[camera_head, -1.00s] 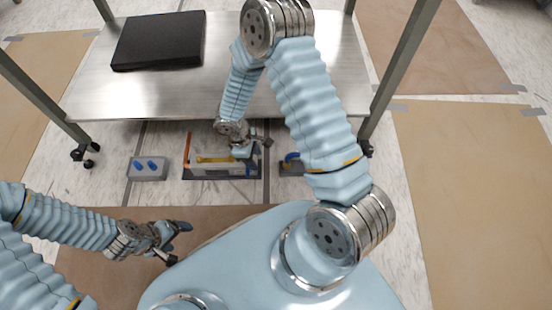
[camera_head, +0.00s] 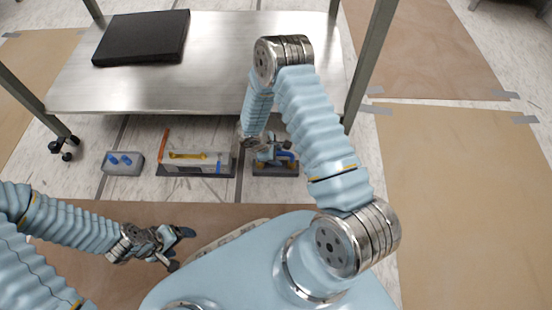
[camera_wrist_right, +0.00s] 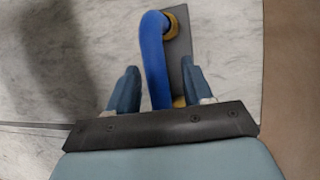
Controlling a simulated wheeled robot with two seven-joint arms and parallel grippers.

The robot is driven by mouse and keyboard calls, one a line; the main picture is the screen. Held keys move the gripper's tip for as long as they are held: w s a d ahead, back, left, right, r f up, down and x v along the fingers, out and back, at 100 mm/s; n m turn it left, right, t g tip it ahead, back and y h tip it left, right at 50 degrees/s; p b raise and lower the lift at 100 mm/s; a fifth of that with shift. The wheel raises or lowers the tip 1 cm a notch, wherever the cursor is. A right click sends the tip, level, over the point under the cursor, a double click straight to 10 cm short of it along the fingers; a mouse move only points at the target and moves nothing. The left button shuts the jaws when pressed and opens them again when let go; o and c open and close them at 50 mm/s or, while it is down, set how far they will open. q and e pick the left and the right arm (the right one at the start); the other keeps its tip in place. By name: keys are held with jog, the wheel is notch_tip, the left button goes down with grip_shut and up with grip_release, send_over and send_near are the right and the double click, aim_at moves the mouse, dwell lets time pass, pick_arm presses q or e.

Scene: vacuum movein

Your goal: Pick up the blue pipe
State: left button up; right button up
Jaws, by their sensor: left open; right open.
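The blue pipe (camera_wrist_right: 153,60) is a bent blue tube with yellow ends, standing on a dark grey base (camera_wrist_right: 182,22). In the right wrist view it lies between the two fingers of my right gripper (camera_wrist_right: 158,88), which are open and apart from it on both sides. My left gripper (camera_head: 178,246) is open and empty at the lower left, well away from the pipe.
A grey tray (camera_head: 196,170) with yellow, orange and blue parts sits left of the pipe. A grey block (camera_head: 123,169) with blue pieces is farther left. A metal table (camera_head: 215,90) with a black slab (camera_head: 142,38) stands behind, its legs near my right arm.

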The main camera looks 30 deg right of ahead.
jog(key=shift+d+f, duration=0.1)
jog(key=shift+f, duration=0.2)
grip_shut()
jog(key=shift+r, duration=0.1)
